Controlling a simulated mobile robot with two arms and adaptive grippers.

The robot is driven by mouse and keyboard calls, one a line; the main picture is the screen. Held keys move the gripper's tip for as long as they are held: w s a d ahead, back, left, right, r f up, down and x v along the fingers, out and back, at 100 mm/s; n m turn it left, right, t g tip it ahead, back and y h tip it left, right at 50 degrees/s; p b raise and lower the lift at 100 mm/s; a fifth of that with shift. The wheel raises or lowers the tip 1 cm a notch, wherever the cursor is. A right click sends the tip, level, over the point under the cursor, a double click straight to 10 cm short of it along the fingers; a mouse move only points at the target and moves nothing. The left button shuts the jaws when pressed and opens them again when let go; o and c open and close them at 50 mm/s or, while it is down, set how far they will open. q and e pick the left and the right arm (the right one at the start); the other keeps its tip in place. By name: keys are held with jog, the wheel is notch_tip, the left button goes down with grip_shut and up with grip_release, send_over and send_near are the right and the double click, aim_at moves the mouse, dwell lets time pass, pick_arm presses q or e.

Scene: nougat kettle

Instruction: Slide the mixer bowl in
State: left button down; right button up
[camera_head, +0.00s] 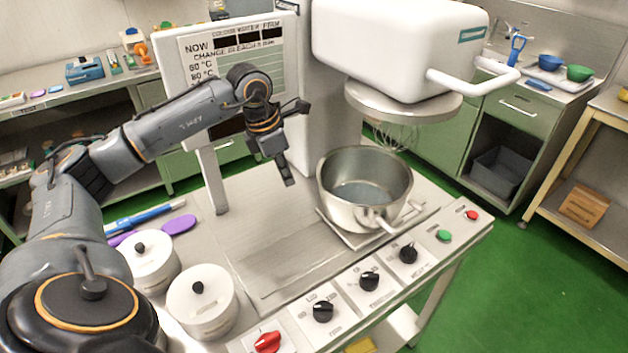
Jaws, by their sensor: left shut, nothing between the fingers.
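The metal mixer bowl (338,206) sits upright on a low plate (362,238) on the machine's worktop, with a short handle at its front. The white mixer head (385,45) stands above and behind it, with a wire whisk (392,135) hanging over the bowl's back right side. My left gripper (288,181) is shut and empty, pointing down just left of the bowl and apart from it. My right gripper is not in view.
Two white lidded pots (203,312) stand at the front left of the worktop. Several knobs (369,281) and buttons line the front edge. A sign board (225,60) stands behind my left arm. The worktop (265,240) left of the bowl is clear.

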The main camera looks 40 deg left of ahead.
pick_arm(q)
jog(key=w+d+f+p, duration=0.3)
jog(key=w+f+p, duration=0.1)
jog(key=f, duration=0.4)
jog(key=shift+w+d+f+p, duration=0.3)
jog(key=shift+w+d+p, duration=0.1)
jog(key=shift+w, duration=0.25)
